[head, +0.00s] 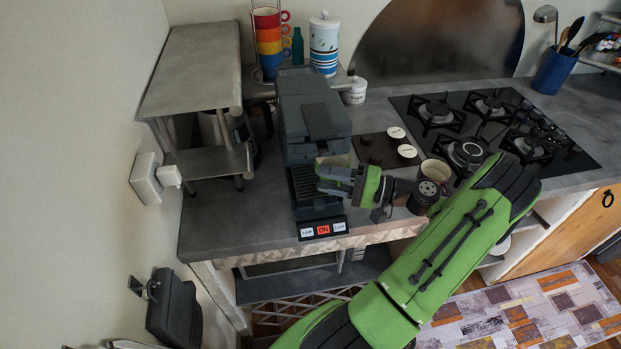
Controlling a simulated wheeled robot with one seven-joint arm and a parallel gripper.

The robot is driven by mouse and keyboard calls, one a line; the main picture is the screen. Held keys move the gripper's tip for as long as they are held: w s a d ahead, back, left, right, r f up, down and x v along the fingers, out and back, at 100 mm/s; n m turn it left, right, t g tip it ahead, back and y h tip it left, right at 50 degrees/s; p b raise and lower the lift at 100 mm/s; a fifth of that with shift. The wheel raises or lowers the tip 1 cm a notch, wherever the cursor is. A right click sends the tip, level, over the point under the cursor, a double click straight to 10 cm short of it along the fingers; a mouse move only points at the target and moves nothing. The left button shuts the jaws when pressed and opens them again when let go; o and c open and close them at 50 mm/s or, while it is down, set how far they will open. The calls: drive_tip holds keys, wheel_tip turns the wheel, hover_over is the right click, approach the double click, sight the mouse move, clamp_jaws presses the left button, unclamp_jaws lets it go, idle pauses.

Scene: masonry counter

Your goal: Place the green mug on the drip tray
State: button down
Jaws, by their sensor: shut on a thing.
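The coffee machine (312,120) stands on the grey counter, with its dark slatted drip tray (304,184) low at its front. My gripper (328,177) reaches in from the right, at the front of the machine beside the tray. It is shut on the green mug (334,160), of which only a small olive-green part shows under the machine's head. The fingers and the machine hide the rest of the mug. I cannot tell whether the mug's base touches the tray.
A pale mug (435,171) stands behind my arm on the right, near the gas hob (490,125). Small lidded pots (407,151) sit on a dark board behind my gripper. A metal shelf (195,75) stands on the left.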

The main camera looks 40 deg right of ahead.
drive_tip(key=x, duration=0.4)
drive_tip(key=shift+w+a, duration=0.1)
drive_tip(key=shift+a, duration=0.05)
drive_tip(key=shift+w+f, duration=0.2)
drive_tip(key=shift+f, duration=0.05)
drive_tip(key=shift+s, duration=0.1)
drive_tip(key=shift+f+b, duration=0.2)
drive_tip(key=shift+b, duration=0.1)
drive_tip(key=c, duration=0.6)
unclamp_jaws()
drive_tip(key=shift+c, duration=0.2)
